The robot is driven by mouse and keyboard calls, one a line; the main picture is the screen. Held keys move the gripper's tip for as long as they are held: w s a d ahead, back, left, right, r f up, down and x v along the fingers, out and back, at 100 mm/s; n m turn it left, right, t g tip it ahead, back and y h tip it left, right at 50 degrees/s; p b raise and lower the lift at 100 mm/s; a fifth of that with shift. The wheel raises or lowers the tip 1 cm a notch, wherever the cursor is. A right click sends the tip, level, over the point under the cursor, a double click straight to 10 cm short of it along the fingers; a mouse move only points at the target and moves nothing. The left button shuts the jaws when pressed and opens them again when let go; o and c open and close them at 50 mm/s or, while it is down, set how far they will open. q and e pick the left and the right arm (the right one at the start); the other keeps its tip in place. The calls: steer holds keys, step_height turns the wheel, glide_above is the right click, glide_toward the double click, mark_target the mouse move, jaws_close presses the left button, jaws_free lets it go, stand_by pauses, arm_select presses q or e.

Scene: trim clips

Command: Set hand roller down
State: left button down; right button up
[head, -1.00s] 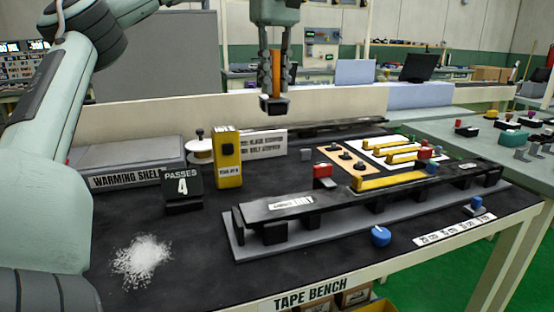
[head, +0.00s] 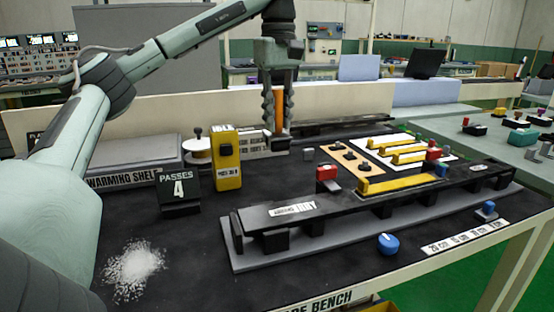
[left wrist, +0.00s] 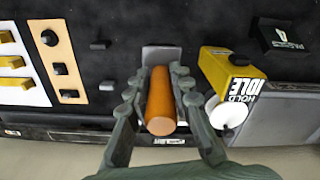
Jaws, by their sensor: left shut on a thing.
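The hand roller has an orange handle (head: 279,112) and a dark head at its lower end. My left gripper (head: 278,120) is shut on the handle, holding the roller upright near the back of the black tape bench (head: 225,282). The left wrist view shows the orange handle (left wrist: 160,100) between the two fingers, with a grey block-like part (left wrist: 161,55) beyond it. I cannot tell whether the roller's head touches the bench or hangs just above it. My right gripper is not in view.
A long black rail fixture (head: 330,213) with a yellow bar lies in front. A tan strip with dark knobs (head: 338,152) lies to the right. White grains (head: 133,268) lie front left.

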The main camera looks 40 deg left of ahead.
mark_target(278, 89)
arm_select(q)
steer(key=shift+a+f, duration=0.1)
steer(key=shift+f, duration=3.9)
steer(key=shift+s+f, duration=0.15)
steer(key=shift+f, duration=0.5)
steer(key=c, duration=1.4)
jaws_free()
steer(key=shift+f, duration=0.15)
steer(key=shift+o, duration=0.3)
steer(key=shift+w+r, duration=0.2)
steer(key=shift+r, duration=6.6)
